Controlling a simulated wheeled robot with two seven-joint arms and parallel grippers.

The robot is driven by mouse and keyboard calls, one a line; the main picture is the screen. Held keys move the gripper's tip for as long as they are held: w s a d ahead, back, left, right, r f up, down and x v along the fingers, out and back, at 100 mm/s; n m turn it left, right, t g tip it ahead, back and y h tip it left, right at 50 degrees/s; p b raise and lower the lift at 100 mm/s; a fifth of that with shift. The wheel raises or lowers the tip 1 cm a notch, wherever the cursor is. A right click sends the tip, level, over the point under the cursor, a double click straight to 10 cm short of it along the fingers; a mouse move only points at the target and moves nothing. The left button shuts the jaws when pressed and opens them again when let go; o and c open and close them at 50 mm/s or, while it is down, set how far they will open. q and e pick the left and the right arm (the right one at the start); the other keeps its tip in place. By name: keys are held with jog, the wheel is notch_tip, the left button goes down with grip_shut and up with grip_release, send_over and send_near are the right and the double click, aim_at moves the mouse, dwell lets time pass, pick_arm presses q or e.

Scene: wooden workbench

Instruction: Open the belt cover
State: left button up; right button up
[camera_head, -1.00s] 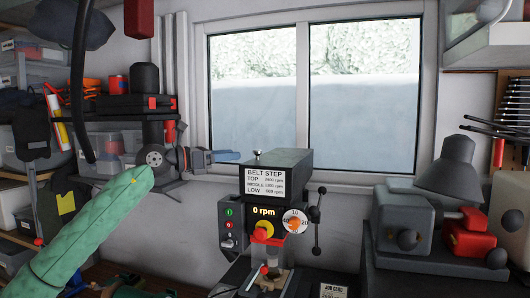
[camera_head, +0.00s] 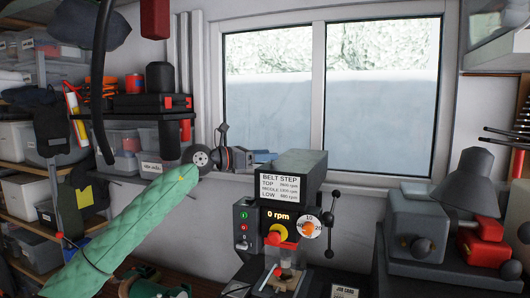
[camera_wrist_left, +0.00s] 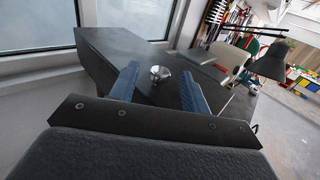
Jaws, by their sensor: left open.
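The dark grey belt cover (camera_head: 300,164) sits shut on top of the drill press, above a BELT STEP label (camera_head: 279,187). It also fills the middle of the left wrist view (camera_wrist_left: 120,50). A small metal knob (camera_wrist_left: 159,74) stands on its top. My left gripper (camera_head: 268,156), on the green-sleeved arm, is at the cover's upper left in the head view. In the wrist view its blue fingers (camera_wrist_left: 158,88) are open, one on each side of the knob, with gaps. I cannot make out the knob in the head view. My right gripper is out of view.
The drill press front has a 0 rpm display (camera_head: 279,216), a dial (camera_head: 308,227) and a lever (camera_head: 331,222) at the right. A grey machine with a red part (camera_head: 484,240) stands to the right. Shelves with bins (camera_head: 40,150) are at the left; a window is behind.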

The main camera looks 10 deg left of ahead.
pick_arm(q)
jog(key=shift+w+d, duration=0.1)
jog(key=shift+d, duration=0.1)
grip_shut()
jog(key=shift+r, duration=0.1)
